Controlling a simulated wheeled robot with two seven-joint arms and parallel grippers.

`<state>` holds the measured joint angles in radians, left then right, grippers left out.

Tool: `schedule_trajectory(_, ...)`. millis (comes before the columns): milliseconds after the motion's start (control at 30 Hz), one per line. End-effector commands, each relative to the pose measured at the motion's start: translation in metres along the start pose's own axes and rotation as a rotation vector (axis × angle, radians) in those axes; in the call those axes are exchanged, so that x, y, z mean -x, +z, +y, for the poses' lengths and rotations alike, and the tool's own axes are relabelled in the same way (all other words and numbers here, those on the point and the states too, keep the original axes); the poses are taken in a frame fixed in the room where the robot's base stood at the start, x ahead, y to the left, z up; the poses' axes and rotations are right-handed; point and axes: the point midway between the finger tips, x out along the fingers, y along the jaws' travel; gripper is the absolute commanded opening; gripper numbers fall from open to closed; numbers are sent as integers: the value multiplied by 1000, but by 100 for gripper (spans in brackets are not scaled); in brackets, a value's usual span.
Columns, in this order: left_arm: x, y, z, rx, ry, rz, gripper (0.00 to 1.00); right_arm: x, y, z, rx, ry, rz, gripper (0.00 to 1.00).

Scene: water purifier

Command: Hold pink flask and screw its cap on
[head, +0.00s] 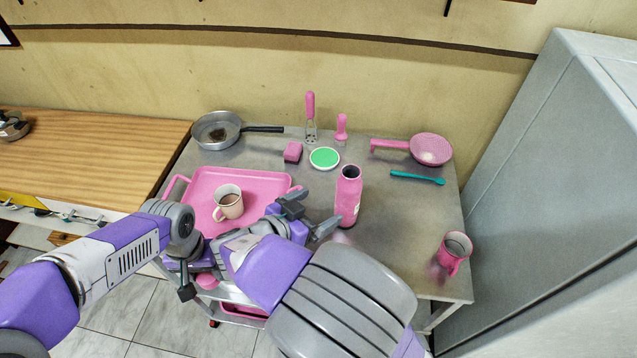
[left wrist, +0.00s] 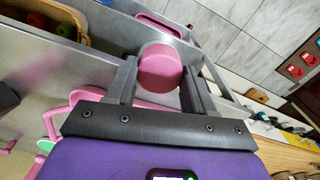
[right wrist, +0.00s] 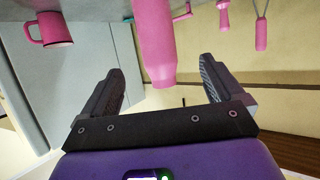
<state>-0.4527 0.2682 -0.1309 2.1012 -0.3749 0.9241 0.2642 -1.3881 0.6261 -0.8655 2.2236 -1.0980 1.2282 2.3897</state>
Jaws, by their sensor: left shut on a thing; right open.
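The pink flask (head: 348,198) stands upright on the grey table, uncapped, with its dark mouth showing. My right gripper (head: 310,213) is open just left of the flask. In the right wrist view the flask (right wrist: 158,45) lines up with the gap between the open fingers (right wrist: 163,72); I cannot tell whether they touch it. My left gripper (head: 195,285) is low at the table's front edge, left of my right arm. It is shut on the round pink cap (head: 207,281), which also shows between the fingers in the left wrist view (left wrist: 160,70).
A pink tray (head: 260,184) with a mug (head: 228,202) lies left of the flask. A green-topped dish (head: 324,158), pink block (head: 292,152), pan (head: 217,130) and strainer (head: 431,149) stand behind. A pink mug (head: 455,252) is at right. A grey cabinet (head: 565,180) borders the table.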

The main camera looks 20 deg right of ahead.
Motion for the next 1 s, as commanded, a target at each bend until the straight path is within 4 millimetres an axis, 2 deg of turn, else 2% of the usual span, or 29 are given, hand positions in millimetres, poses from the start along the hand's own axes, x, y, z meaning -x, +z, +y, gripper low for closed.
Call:
schedule_trajectory(333, -1, 0, 0, 0, 0, 0, 24, -4, 1, 0, 0, 2, -2, 94)
schedule_trajectory(700, -14, 0, 0, 0, 0, 0, 24, -61, 1, 1, 2, 4, -2, 94)
schedule_trajectory(833, -14, 0, 0, 1, 0, 0, 24, -68, 1, 0, 2, 2, -2, 94)
schedule_trajectory(1000, -14, 0, 0, 1, 0, 0, 24, -69, 0, 0, 2, 1, -2, 94)
